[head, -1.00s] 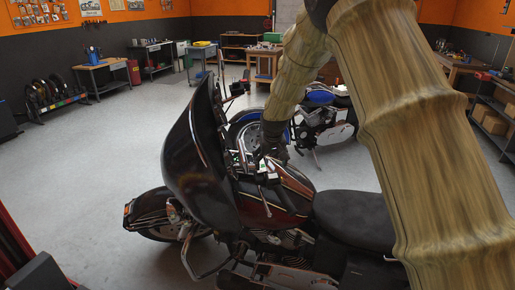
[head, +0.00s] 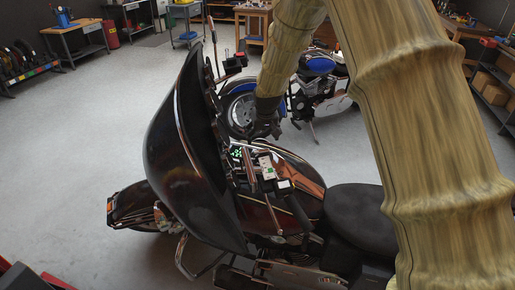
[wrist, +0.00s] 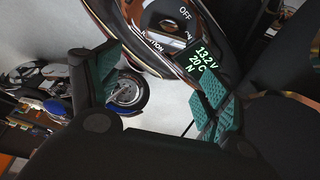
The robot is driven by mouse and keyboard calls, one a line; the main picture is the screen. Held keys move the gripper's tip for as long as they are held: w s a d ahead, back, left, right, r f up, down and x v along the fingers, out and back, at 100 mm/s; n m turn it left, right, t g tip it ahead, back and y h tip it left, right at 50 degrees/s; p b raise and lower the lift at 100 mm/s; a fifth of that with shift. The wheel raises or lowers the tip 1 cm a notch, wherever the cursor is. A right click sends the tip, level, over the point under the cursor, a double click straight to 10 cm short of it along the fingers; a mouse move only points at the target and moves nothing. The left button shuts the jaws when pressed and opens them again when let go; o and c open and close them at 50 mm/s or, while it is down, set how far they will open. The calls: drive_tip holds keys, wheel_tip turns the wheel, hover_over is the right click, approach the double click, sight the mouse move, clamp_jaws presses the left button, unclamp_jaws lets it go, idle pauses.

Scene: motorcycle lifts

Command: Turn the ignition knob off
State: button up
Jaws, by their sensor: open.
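The black motorcycle (head: 190,160) stands with its dash and tank facing up below my arm. In the wrist view the round ignition switch (wrist: 168,24) lies at the top, on a dark panel with the words OFF, ON and IGNITION around it. The image edge cuts it off, and I cannot tell its setting. A lit green display (wrist: 203,60) beside it reads 13.2 V, 20 C, N. My gripper (wrist: 158,88) is open and empty, its teal-padded fingers apart from the switch. In the head view my gripper (head: 264,130) is above the dash, and the knob cannot be made out.
The fairing (head: 185,145) rises left of the dash, and the handlebar and mirror (head: 236,63) stand beyond. The seat (head: 352,218) is at the right. A blue motorcycle (head: 318,82) stands behind. Open floor (head: 90,120) lies at the left.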

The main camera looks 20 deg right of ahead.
sight(261, 150)
drive_tip(key=shift+g, duration=0.3)
drive_tip(key=x, duration=0.3)
drive_tip(key=p+x, duration=0.1)
drive_tip(key=x, duration=0.2)
drive_tip(key=s+p+x, duration=0.1)
drive_tip(key=x, duration=0.2)
drive_tip(key=shift+a+f, duration=0.25)
drive_tip(key=shift+f, duration=0.05)
drive_tip(key=shift+s+r, duration=0.35)
drive_tip(key=shift+s, duration=0.1)
drive_tip(key=shift+s+r, duration=0.85)
drive_tip(key=shift+s, duration=0.3)
drive_tip(key=c, duration=0.5)
drive_tip(key=shift+r, duration=0.15)
drive_tip(key=c, duration=0.4)
drive_tip(key=shift+w+f, duration=0.35)
drive_tip(key=shift+c, duration=1.4)
drive_tip(key=shift+a+f, duration=0.1)
drive_tip(key=shift+a, duration=0.05)
drive_tip(key=shift+c, duration=1.2)
